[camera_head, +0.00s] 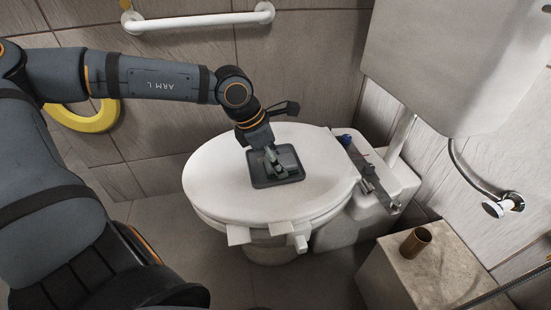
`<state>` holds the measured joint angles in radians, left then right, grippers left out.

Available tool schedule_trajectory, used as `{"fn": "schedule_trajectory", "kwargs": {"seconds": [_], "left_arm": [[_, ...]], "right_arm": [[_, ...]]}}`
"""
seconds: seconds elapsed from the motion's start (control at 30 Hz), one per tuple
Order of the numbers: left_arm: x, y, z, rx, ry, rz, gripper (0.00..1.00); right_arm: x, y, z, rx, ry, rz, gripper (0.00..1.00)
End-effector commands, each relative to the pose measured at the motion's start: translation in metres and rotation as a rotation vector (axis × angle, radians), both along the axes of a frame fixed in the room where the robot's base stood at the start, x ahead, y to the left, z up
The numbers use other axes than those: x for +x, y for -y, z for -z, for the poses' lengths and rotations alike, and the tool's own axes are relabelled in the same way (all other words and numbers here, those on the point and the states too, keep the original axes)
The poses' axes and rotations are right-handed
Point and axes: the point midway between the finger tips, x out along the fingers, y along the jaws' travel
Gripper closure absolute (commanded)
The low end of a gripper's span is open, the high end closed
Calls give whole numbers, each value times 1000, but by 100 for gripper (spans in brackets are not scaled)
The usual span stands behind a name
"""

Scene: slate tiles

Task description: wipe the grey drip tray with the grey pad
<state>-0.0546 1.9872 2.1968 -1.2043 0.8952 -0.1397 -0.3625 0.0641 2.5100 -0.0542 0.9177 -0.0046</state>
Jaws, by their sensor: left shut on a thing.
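The grey drip tray (293,177) is a small dark square with a raised rim. It lies on the closed white toilet lid, near its middle. My left gripper (272,160) points down over the tray and is shut on the grey pad (275,171). The pad is mostly hidden by the fingers and blends with the tray; it appears low inside the rim, but I cannot tell for sure whether it touches the tray floor. My right gripper is not in view.
The white toilet lid (222,170) is clear around the tray. A cistern (455,60) and a metal bar (372,178) stand at the right. A white rail (200,20) and yellow ring (85,122) are on the wall.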

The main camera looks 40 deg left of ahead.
Motion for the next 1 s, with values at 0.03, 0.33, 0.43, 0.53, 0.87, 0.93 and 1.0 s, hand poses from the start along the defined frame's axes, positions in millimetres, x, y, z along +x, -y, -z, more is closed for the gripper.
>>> {"fn": "schedule_trajectory", "kwargs": {"seconds": [0.03,0.33,0.43,0.53,0.87,0.93,1.0], "left_arm": [[0,0,0,0,0,0,72],[0,0,-17,0,1,0,72],[1,0,-30,0,1,0,72],[0,0,-42,-1,1,0,72],[0,0,-61,0,2,1,72],[0,0,-60,0,1,0,72],[0,0,-60,0,1,0,72]], "right_arm": [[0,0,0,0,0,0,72],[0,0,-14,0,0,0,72],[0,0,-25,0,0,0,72],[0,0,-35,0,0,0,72],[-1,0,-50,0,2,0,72],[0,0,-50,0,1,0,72],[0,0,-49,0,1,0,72]]}}
